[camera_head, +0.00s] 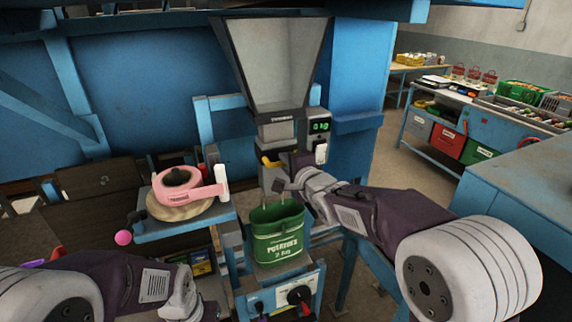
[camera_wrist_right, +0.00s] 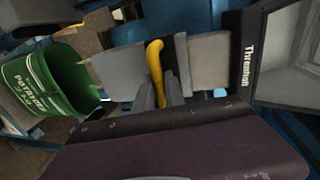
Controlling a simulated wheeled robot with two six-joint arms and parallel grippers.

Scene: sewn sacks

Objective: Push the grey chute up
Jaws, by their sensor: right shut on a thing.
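The grey chute (camera_head: 269,178) hangs under the hopper, its lower end just above the open mouth of the green potato sack (camera_head: 278,236). The chute also shows in the right wrist view (camera_wrist_right: 118,72), with the sack (camera_wrist_right: 42,85) to its left. A yellow handle (camera_head: 268,161) sits at the chute's top. In the right wrist view my right gripper (camera_wrist_right: 161,92) is shut on this handle (camera_wrist_right: 155,66); the handle's lower end is between the fingers. In the head view the right gripper (camera_head: 284,186) partly covers the chute. My left arm shows at lower left, its fingers unseen.
The grey hopper (camera_head: 275,65) stands above, with a green-lit display (camera_head: 320,127) beside it. A red-knobbed control box (camera_head: 298,296) is below the sack. A crate-laden bench is far right.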

